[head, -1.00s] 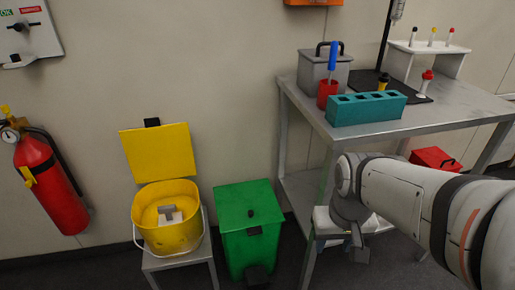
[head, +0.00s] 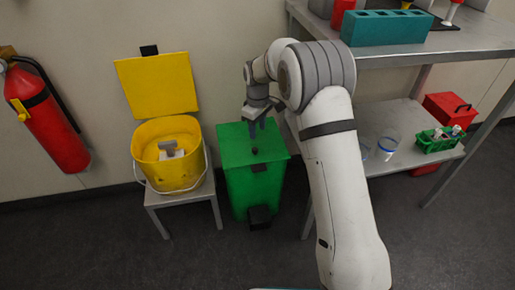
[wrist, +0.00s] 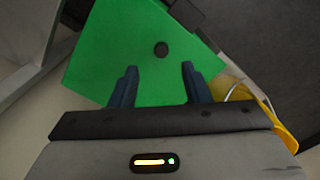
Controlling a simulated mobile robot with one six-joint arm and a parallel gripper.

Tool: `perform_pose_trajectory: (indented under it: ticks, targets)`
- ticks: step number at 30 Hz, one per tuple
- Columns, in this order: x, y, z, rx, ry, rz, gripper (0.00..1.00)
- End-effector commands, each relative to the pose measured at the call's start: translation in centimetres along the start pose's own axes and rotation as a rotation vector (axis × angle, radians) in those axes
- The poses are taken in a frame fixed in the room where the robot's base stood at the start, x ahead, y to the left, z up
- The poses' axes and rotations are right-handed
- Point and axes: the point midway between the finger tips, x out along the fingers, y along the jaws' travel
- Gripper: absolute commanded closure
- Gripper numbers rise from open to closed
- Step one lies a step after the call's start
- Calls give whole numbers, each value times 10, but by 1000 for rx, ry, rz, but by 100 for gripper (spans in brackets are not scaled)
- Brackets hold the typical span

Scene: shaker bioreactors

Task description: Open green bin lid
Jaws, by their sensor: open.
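The green bin (head: 253,190) stands on the floor between the yellow bucket and the metal table. Its green lid (head: 240,143) is closed, with a small dark round knob (head: 254,151) on top and a black pedal (head: 259,216) at the front. My gripper (head: 257,128) is over the lid, fingers pointing down, just behind the knob in the head view. In the wrist view my gripper (wrist: 158,80) is open and empty. The knob (wrist: 161,49) lies ahead of the gap between the blue fingers, apart from both.
The yellow bucket (head: 151,165) with its lid raised stands on a small stool (head: 181,200) to the left. The metal table (head: 440,50) is close on the right, with glass jars (head: 388,145) and a green crate (head: 432,145) on its lower shelf. A fire extinguisher (head: 48,120) hangs at far left.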

Motion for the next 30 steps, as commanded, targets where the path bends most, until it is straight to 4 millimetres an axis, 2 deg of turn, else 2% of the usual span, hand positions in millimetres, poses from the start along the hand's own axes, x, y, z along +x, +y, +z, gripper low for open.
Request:
perform_pose_trajectory:
  ticks: [1, 5, 11, 21, 30]
  targets:
    - [9, 1, -7, -17, -1, -1, 57]
    - [19, 1, -14, -42, -2, -2, 57]
    - [39, 1, -14, -44, -3, -3, 57]
    - [90, 0, -14, -43, -3, -3, 57]
    - [94, 0, -14, -43, -2, -2, 57]
